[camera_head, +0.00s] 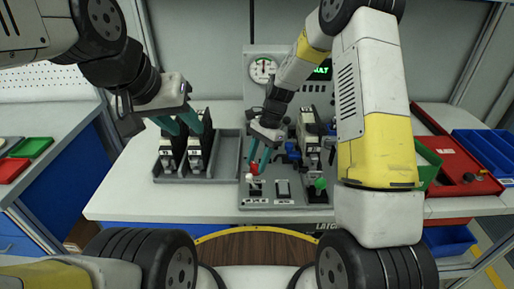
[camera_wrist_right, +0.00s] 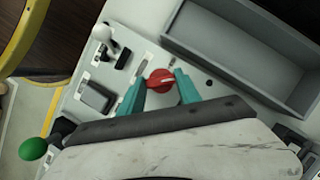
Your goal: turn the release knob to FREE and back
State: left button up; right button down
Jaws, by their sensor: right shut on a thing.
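The red knob (camera_wrist_right: 160,80) sits on a grey control panel and has a pale pointer line across its top. In the head view the red knob (camera_head: 254,168) is partly covered by my right gripper. The two teal fingers of my right gripper (camera_head: 258,160) stand on either side of the knob, shut on it; the right wrist view shows the same gripper (camera_wrist_right: 160,92) around it. The lettering near the knob is too small to read. My left gripper (camera_head: 180,122) is open, its teal fingers apart, above the left tray.
Black-and-white modules (camera_head: 167,158) stand in a grey tray (camera_head: 228,165) left of the panel. A white-ball lever (camera_wrist_right: 101,32) and a green ball (camera_wrist_right: 32,149) rise from the panel near the knob. A gauge (camera_head: 263,70) stands behind. Red and blue bins are at right.

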jog(key=n, duration=0.2)
jog(key=n+g+h, duration=0.1)
jog(key=n, duration=0.1)
jog(key=shift+w+a+n, duration=0.15)
jog(key=shift+n, duration=0.15)
jog(key=shift+a+n+h, duration=0.1)
jog(key=shift+n+h, duration=1.1)
jog(key=shift+n, duration=1.3)
jog(key=c, duration=0.8)
grip_release()
jog(key=shift+c, duration=0.2)
jog(key=v, duration=0.8)
jog(key=shift+w, duration=0.1)
